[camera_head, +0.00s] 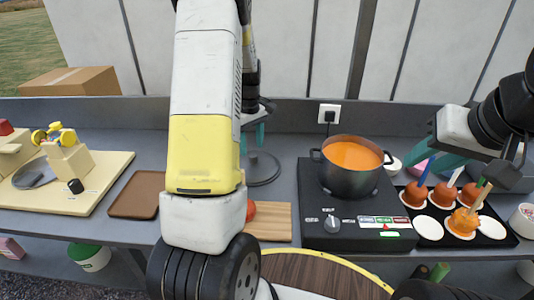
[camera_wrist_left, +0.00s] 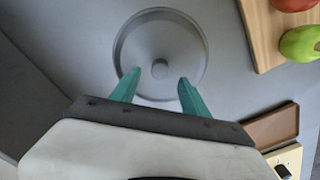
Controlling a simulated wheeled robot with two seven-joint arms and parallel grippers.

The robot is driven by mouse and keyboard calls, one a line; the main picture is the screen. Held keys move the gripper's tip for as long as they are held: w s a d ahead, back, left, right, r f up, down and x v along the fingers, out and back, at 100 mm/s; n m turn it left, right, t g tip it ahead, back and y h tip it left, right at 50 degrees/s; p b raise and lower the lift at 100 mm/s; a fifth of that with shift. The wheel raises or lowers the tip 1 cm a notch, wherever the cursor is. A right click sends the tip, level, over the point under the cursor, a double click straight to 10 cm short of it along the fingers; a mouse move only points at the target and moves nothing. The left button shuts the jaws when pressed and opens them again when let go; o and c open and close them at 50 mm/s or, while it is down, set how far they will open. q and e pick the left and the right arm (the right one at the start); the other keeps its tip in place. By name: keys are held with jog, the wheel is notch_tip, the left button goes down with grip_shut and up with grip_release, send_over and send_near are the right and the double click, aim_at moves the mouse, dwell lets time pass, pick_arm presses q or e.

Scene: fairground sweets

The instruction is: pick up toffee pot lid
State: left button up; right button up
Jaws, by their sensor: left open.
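The toffee pot lid, a grey round disc with a rim and a central knob, lies flat on the grey counter. In the head view the lid (camera_head: 264,172) is partly hidden behind my left arm; in the left wrist view the lid (camera_wrist_left: 160,25) shows almost whole. My left gripper (camera_wrist_left: 157,76) is open above it, with the knob between its teal fingertips as seen from the wrist. In the head view my left gripper (camera_head: 252,138) is largely hidden by the arm. My right gripper (camera_head: 420,163) is open and empty, right of the pot.
The pot (camera_head: 350,180) of orange toffee stands uncovered on the black hob (camera_head: 315,225). A black tray (camera_head: 500,238) of toffee apples on paper rounds is at right. A wooden board (camera_head: 270,228) with apples lies beside the lid. A brown tray (camera_head: 135,195) and a cream apple-peeler board (camera_head: 105,180) lie at left.

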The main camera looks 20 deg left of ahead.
aim_at(252, 154)
pick_arm(q)
notch_tip(252, 154, down, 4)
jog(key=shift+d+f, duration=0.1)
jog(key=shift+f, duration=0.1)
grip_shut()
